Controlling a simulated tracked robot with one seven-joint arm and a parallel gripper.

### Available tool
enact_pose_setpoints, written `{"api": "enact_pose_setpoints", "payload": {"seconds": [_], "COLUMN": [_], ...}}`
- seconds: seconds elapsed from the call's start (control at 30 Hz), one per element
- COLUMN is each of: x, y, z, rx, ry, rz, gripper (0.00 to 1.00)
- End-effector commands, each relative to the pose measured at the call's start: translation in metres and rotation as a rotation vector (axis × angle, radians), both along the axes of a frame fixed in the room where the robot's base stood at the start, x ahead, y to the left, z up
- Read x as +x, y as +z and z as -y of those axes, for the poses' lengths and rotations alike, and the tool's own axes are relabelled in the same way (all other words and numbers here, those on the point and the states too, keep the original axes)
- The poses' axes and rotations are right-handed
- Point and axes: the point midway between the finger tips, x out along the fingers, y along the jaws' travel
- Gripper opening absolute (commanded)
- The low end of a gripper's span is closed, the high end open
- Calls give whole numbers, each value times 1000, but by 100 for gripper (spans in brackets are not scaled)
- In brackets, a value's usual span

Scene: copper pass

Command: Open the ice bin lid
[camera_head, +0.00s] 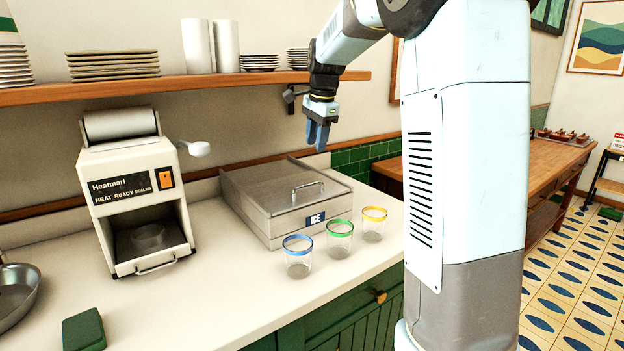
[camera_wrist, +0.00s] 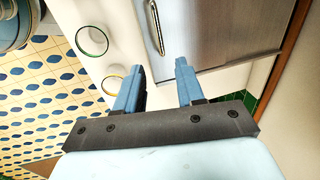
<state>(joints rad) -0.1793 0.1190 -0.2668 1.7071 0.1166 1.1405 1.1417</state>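The ice bin (camera_head: 285,228) is a grey metal box with a blue ICE label, standing on the white counter. Its lid (camera_head: 262,190) lies flat and shut, with a metal bar handle (camera_head: 308,189) near the front. In the wrist view the lid (camera_wrist: 210,28) fills the upper middle and the handle (camera_wrist: 155,27) shows at the top. My gripper (camera_head: 318,135) hangs above the back right part of the bin, pointing down, apart from the lid and handle. In the wrist view its two blue fingers (camera_wrist: 158,82) are spread with nothing between them.
Three glasses with blue (camera_head: 298,258), green (camera_head: 339,240) and yellow (camera_head: 373,225) rims stand close before the bin. A Heatmari machine (camera_head: 130,190) is on the left. A wooden shelf (camera_head: 190,86) with plates runs above. The counter in front has free room.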

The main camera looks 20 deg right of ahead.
Motion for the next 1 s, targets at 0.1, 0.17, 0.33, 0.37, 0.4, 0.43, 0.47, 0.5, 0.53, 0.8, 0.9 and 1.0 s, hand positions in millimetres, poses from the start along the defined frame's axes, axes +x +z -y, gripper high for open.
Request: {"api": "enact_pose_setpoints", "payload": {"seconds": [0.1,0.17,0.33,0.37,0.4,0.43,0.47,0.5,0.53,0.8,0.9,1.0], "x": [2,5,10,11,12,13,14,15,16,22,22,23], "y": [-19,-29,-59,-64,-71,-76,-81,-88,-92,-119,-122,-123], "z": [-1,-2,-4,-4,-5,-5,-5,-6,-6,-8,-8,-9], "rx": [0,-1,0,1,0,0,-1,0,0,0,0,0], "ry": [1,1,2,2,2,2,2,2,2,3,4,4], "rz": [-4,-3,-3,-3,-2,-3,-4,-3,-3,-1,0,1], "gripper": [38,38,38,38,38,38,38,38,38,38,38,38]}}
